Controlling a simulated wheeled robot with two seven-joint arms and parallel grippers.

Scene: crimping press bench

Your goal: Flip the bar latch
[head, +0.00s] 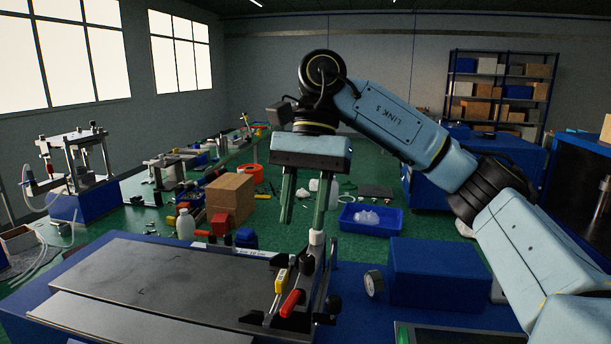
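My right gripper (304,212) points down from a light-blue wrist in the middle of the head view. Its two green fingers are apart, with nothing seen between them. Just below it stands a dark metal fixture (318,290) at the right end of a grey plate. The fixture has an upright with a pale knob (316,238), a yellow handle (281,281) and a red handle (291,303). The fingertips are close above it; I cannot tell whether they touch. Which part is the bar latch is not clear. My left gripper is out of view.
The grey plate (150,284) lies on a blue bench. A blue box (437,274) and a round gauge (373,284) stand right of the fixture. Behind are cardboard boxes (229,196), a white bottle (185,224) and a blue tray (371,220).

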